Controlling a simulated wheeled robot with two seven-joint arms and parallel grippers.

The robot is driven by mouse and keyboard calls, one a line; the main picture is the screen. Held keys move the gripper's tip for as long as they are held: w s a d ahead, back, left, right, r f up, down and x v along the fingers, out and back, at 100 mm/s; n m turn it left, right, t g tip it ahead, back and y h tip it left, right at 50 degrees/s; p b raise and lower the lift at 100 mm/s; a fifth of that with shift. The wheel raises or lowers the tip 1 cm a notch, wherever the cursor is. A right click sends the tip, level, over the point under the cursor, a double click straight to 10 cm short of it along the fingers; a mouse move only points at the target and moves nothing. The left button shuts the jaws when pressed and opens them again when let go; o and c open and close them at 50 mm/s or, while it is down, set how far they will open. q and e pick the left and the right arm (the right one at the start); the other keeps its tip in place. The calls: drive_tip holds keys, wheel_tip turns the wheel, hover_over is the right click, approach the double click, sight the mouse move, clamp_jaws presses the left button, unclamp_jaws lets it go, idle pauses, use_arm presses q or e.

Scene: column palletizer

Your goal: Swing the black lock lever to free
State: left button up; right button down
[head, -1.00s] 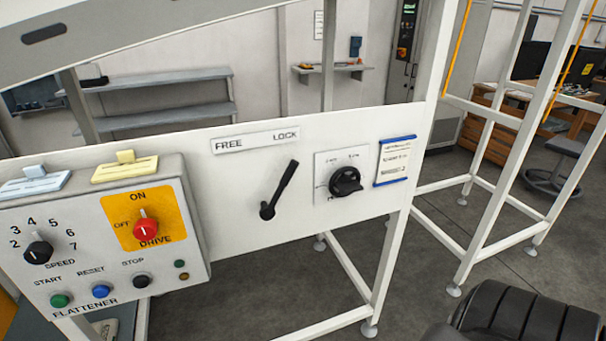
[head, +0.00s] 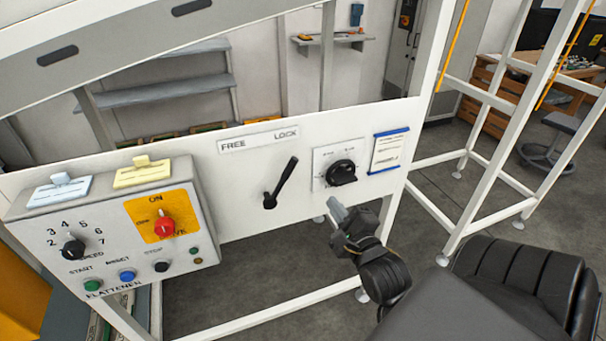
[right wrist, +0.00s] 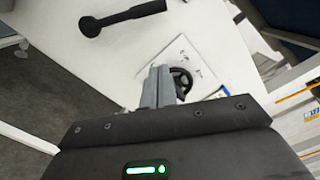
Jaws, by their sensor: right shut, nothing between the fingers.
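The black lock lever (head: 281,184) is mounted on the white panel. Its pivot is at the bottom and its handle tilts up to the right, under the LOCK end of the FREE/LOCK label (head: 259,141). My right gripper (head: 334,203) is shut and empty, to the right of the lever and below the black rotary knob (head: 341,173). It is apart from the lever. In the right wrist view the lever (right wrist: 124,17) lies at the upper left, beyond the shut fingers (right wrist: 158,82). My left gripper is not in view.
A control box (head: 120,235) with a red DRIVE switch (head: 164,225) and several buttons juts out left of the lever. A blue-edged notice (head: 389,151) is right of the knob. The white frame's upright post (head: 432,50) stands at the panel's right end.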

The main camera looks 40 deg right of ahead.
drive_tip(key=shift+w+f, duration=0.1)
drive_tip(key=w+r+p, duration=0.1)
drive_tip(key=w+r, duration=0.1)
drive_tip(key=w, duration=0.9)
drive_tip(key=shift+w+p, duration=0.15)
drive_tip(key=shift+p, duration=0.2)
drive_tip(key=shift+r, duration=0.1)
drive_tip(key=shift+a, duration=0.1)
